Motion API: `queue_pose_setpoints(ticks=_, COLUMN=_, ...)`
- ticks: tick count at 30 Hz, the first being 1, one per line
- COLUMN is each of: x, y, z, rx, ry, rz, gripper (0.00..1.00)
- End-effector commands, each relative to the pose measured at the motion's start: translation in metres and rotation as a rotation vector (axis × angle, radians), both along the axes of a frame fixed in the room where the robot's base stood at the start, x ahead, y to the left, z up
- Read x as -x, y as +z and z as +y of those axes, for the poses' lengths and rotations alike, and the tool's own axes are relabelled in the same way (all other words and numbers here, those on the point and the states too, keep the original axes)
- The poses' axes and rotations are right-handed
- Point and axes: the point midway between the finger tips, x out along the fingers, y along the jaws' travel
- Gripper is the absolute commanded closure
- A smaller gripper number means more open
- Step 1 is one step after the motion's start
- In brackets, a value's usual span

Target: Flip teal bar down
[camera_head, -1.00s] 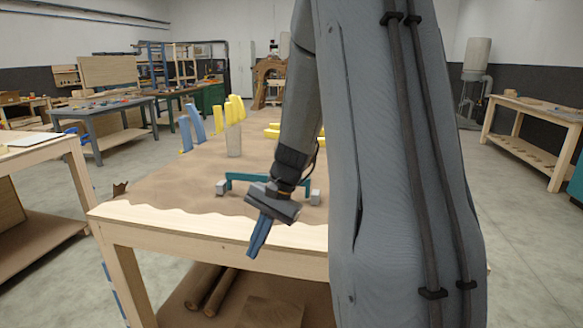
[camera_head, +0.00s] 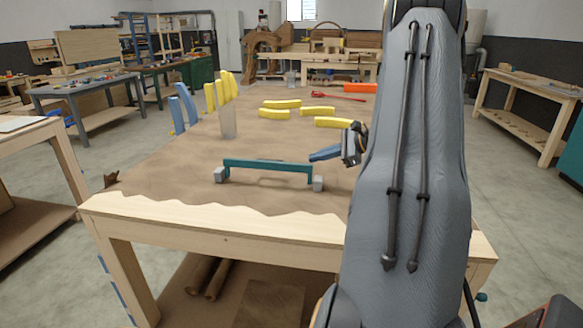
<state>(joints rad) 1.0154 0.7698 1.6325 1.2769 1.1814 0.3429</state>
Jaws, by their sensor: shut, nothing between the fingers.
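The teal bar (camera_head: 268,167) stands raised across two grey blocks near the front of the paper-covered table (camera_head: 190,219). One block (camera_head: 221,174) is at its left end and the other (camera_head: 318,183) at its right end. My gripper (camera_head: 312,157) is shut and empty, with its blue fingers pointing left. In the picture it shows just above the bar's right end; I cannot tell whether it touches. My forearm covers the right part of the table.
Several yellow curved pieces (camera_head: 281,104) lie farther back. A red tool (camera_head: 338,96) and an orange piece (camera_head: 361,88) lie at the back. Bare paper surrounds the bar.

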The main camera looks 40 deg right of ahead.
Motion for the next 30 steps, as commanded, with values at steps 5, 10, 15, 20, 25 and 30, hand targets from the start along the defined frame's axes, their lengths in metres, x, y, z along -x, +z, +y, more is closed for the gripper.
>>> queue_pose_setpoints(ticks=5, x=-0.001, y=0.001, z=0.001, rx=0.001, ry=0.003, rz=0.000, gripper=1.00)
queue_pose_setpoints(ticks=10, x=-0.004, y=-0.001, z=0.005, rx=0.000, ry=0.006, rz=0.000, gripper=1.00)
queue_pose_setpoints(ticks=15, x=-0.021, y=-0.010, z=0.015, rx=-0.001, ry=0.008, rz=0.003, gripper=1.00)
queue_pose_setpoints(ticks=20, x=-0.043, y=-0.023, z=0.027, rx=0.000, ry=0.009, rz=0.003, gripper=1.00)
queue_pose_setpoints(ticks=25, x=-0.064, y=-0.036, z=0.038, rx=0.001, ry=0.009, rz=0.002, gripper=1.00)
queue_pose_setpoints(ticks=30, x=-0.076, y=-0.043, z=0.045, rx=0.000, ry=0.008, rz=0.002, gripper=1.00)
